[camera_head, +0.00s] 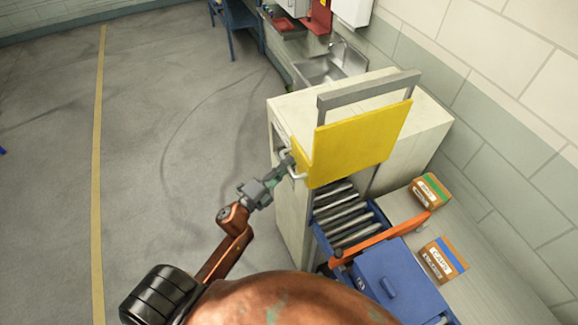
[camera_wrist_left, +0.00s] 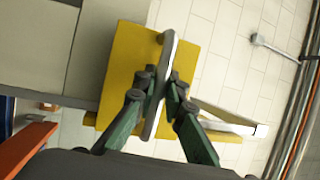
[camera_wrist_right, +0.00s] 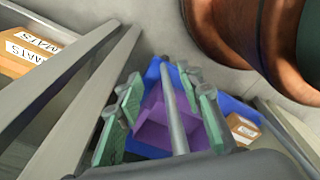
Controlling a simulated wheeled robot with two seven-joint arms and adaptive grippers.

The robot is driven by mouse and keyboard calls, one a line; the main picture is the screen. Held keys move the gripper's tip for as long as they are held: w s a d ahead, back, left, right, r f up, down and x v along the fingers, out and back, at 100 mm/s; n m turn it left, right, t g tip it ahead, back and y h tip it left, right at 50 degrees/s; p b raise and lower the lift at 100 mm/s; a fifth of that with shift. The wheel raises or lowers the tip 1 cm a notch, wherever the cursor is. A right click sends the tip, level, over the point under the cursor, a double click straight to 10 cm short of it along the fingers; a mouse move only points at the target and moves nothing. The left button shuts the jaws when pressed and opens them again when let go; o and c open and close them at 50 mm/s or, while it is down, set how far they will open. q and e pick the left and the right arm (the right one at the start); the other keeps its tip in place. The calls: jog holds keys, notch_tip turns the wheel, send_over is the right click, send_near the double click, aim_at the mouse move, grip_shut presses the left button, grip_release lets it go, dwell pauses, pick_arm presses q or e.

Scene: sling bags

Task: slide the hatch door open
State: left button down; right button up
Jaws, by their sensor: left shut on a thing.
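The yellow hatch door (camera_head: 360,145) is a flat panel in a grey frame (camera_head: 368,90) on the pale cabinet (camera_head: 290,185). The panel stands raised above the rollers, with the frame's top bar showing above it. My left gripper (camera_head: 288,163) is at the panel's left side, shut on its pale metal handle (camera_head: 298,172). In the left wrist view the handle (camera_wrist_left: 166,60) runs between the green fingers, with the yellow panel (camera_wrist_left: 120,65) behind. My right gripper (camera_wrist_right: 160,100) shows only in its wrist view, its fingers spread either side of a grey bar, with no clear contact.
Metal rollers (camera_head: 342,213) lie below the door, beside an orange bar (camera_head: 385,240) and a blue box (camera_head: 395,280). Two labelled cartons (camera_head: 430,190) (camera_head: 443,260) stand at right. A purple-lined blue bin (camera_wrist_right: 155,125) is below my right gripper. The left floor is clear.

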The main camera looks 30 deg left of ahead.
pick_arm(q)
jog(key=shift+r, duration=0.5)
jog(key=c, duration=2)
grip_release()
jog(key=shift+o, duration=0.2)
jog(key=v, duration=1.2)
